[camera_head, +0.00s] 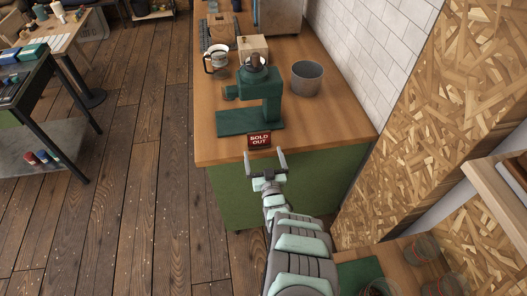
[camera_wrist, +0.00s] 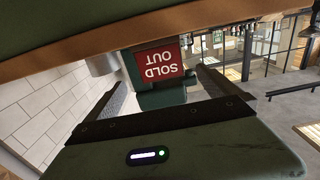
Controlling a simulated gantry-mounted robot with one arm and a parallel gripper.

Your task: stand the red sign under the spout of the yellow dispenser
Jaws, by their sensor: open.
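The red sign (camera_head: 259,139) with white "SOLD OUT" lettering stands near the front edge of the wooden counter, just in front of the base of a dark green machine. My gripper (camera_head: 264,160) is open and empty, just short of the sign at the counter's edge. In the wrist view the red sign (camera_wrist: 159,64) appears upside down, ahead of and between the open fingers of my gripper (camera_wrist: 160,80). I cannot tell its exact distance from the fingertips. I see no yellow dispenser in either view.
The green machine (camera_head: 262,97) stands close behind the sign. On the counter (camera_head: 310,125) are a grey metal bucket (camera_head: 306,77), a glass carafe (camera_head: 216,60) and a pale wooden box (camera_head: 252,46). A tiled wall (camera_head: 375,50) bounds the right. The counter's front right is clear.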

